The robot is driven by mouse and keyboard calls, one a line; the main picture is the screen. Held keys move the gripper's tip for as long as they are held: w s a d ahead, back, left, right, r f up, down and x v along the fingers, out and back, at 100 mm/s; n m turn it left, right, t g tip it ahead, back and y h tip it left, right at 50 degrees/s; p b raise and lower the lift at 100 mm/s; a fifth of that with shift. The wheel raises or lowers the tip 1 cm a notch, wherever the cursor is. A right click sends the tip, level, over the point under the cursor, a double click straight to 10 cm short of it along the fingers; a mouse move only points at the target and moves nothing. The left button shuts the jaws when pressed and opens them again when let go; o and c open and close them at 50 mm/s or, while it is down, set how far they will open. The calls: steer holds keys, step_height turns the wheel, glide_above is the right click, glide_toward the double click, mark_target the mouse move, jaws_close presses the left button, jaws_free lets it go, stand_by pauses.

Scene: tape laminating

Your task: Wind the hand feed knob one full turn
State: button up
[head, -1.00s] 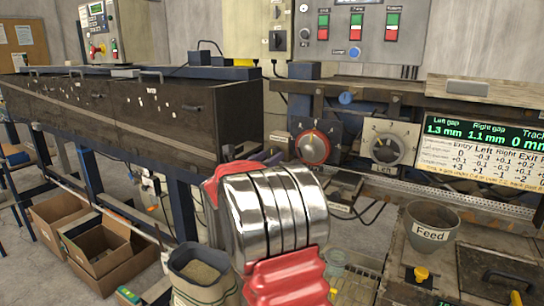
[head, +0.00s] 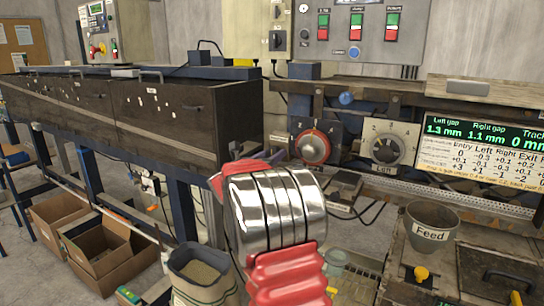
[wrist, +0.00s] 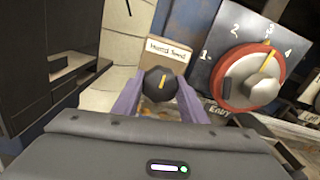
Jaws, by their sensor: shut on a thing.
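The hand feed knob (wrist: 158,84) is a small dark knob with a yellow-orange pointer mark, under a label plate (wrist: 168,50) that reads "Hand feed". In the wrist view its mark points nearly straight up. My gripper (wrist: 160,90) has its two purple fingers shut on the knob, one on each side.
Right beside the knob is a large red-ringed dial (wrist: 252,77) numbered 1 to 4, also in the head view (head: 314,147). A grey dial (head: 386,149) sits further right. The gap display (head: 484,134) and Feed bucket (head: 431,229) stand at the right.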

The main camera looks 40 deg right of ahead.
steer(key=shift+a, duration=0.15)
steer(key=shift+m, duration=0.4)
